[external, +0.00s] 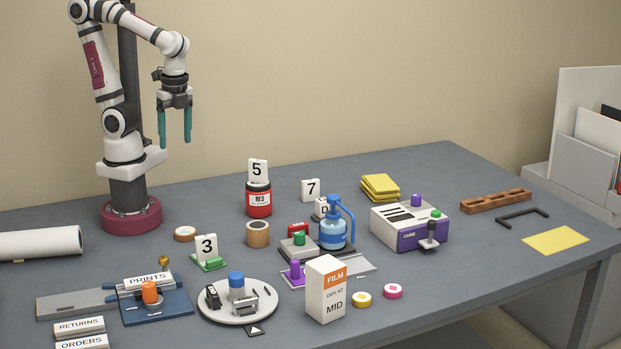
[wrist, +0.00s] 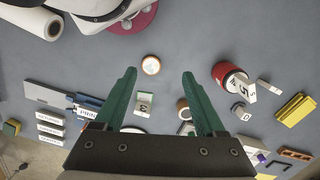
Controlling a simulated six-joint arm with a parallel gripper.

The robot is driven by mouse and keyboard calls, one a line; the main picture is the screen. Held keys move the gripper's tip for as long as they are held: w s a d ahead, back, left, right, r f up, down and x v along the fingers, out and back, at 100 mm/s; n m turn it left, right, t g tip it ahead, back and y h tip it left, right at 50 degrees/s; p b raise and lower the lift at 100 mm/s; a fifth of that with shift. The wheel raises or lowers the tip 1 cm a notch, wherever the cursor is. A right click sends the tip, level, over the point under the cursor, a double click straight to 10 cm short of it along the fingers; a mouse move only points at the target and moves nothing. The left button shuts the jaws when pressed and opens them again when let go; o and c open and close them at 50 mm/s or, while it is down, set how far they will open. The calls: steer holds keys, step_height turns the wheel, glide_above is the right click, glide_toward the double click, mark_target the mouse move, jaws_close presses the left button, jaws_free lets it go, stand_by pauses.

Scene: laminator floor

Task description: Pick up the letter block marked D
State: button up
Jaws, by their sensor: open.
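The letter block marked D (external: 320,209) is a small pale block on the table, behind the blue pump bottle (external: 333,236), which hides part of it. In the wrist view the D block (wrist: 240,111) shows right of my right finger, near the red can (wrist: 229,75). My gripper (external: 175,140) has two green fingers pointing down, high above the back left of the table. In the wrist view my gripper (wrist: 159,74) is open with nothing between its fingers. It is well apart from the D block.
The red can (external: 258,200) with a 5 block (external: 258,170) on top stands left of the D block. A 7 block (external: 311,189) is behind it. A purple-and-white machine (external: 409,227) stands to the right, a film box (external: 326,289) in front. The back left table is fairly clear.

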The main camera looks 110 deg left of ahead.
steer(key=w+a+h, duration=0.2)
steer(key=w+h, duration=0.3)
steer(key=w, duration=0.5)
steer(key=m+t+h, duration=0.3)
steer(key=t+h, duration=0.2)
steer(key=t, duration=0.6)
glide_toward(323, 200)
steer(key=x, duration=0.9)
steer(key=shift+w+d+f, duration=0.15)
steer(key=shift+d+f, duration=0.1)
steer(key=shift+f, duration=0.2)
steer(key=shift+w+d+f, duration=0.1)
steer(key=shift+w+d, duration=0.05)
steer(key=shift+w, duration=0.05)
jaws_close()
